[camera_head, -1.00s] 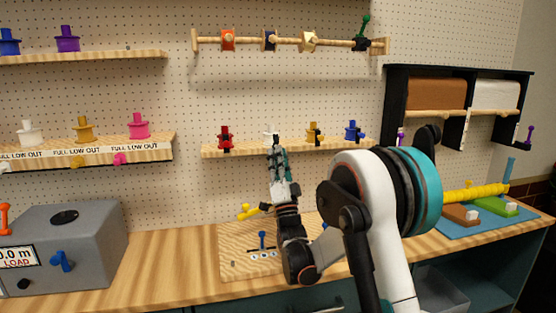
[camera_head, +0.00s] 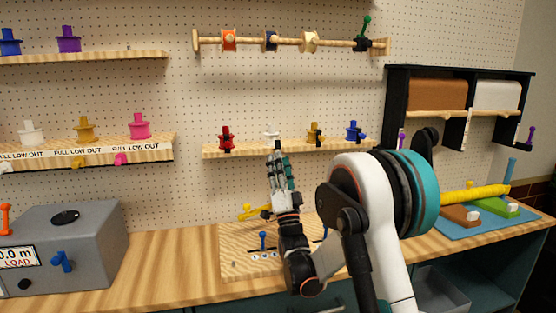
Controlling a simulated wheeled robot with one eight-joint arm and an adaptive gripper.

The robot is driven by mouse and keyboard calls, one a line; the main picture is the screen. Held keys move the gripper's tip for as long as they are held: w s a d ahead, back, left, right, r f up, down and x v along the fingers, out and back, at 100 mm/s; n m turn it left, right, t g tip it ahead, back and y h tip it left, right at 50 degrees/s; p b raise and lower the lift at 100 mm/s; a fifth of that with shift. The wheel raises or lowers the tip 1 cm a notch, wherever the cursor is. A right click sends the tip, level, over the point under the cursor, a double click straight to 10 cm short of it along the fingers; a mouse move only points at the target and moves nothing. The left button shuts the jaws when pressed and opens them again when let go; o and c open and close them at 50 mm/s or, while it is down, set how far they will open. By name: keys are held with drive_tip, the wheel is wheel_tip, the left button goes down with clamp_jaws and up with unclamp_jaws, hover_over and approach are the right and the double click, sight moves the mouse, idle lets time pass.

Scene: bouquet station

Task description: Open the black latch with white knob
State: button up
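My gripper (camera_head: 280,160) points up in front of the middle shelf, below a small white-topped piece (camera_head: 271,138) on that shelf. Its fingers overlap the shelf edge in the picture, and I cannot tell whether they touch anything or how far apart they are. The lower part of the white-topped piece is partly hidden by the fingertips. I cannot make out for sure a black latch with a white knob; this piece may be part of it.
The middle shelf (camera_head: 220,153) also bears a red piece (camera_head: 226,134), a yellow piece (camera_head: 314,130) and a blue piece (camera_head: 354,129). Below are a wooden board (camera_head: 236,267) with a blue lever (camera_head: 262,240) and a yellow handle (camera_head: 247,210). A grey box (camera_head: 95,240) stands left.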

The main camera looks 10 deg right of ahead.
drive_tip(key=s, duration=1.2)
drive_tip(key=shift+s+f, duration=0.2)
drive_tip(key=shift+s, duration=0.05)
drive_tip(key=s+f+n+g, duration=0.3)
drive_tip(key=s+f+g, duration=0.2)
drive_tip(key=s, duration=0.5)
drive_tip(key=s+f+n+g, duration=0.4)
drive_tip(key=s+g, duration=0.4)
drive_tip(key=s, duration=0.2)
drive_tip(key=s+f+n+g, duration=0.3)
drive_tip(key=s+f+g, duration=0.4)
drive_tip(key=s, duration=0.4)
drive_tip(key=shift+n+g, duration=0.3)
drive_tip(key=shift+n, duration=0.1)
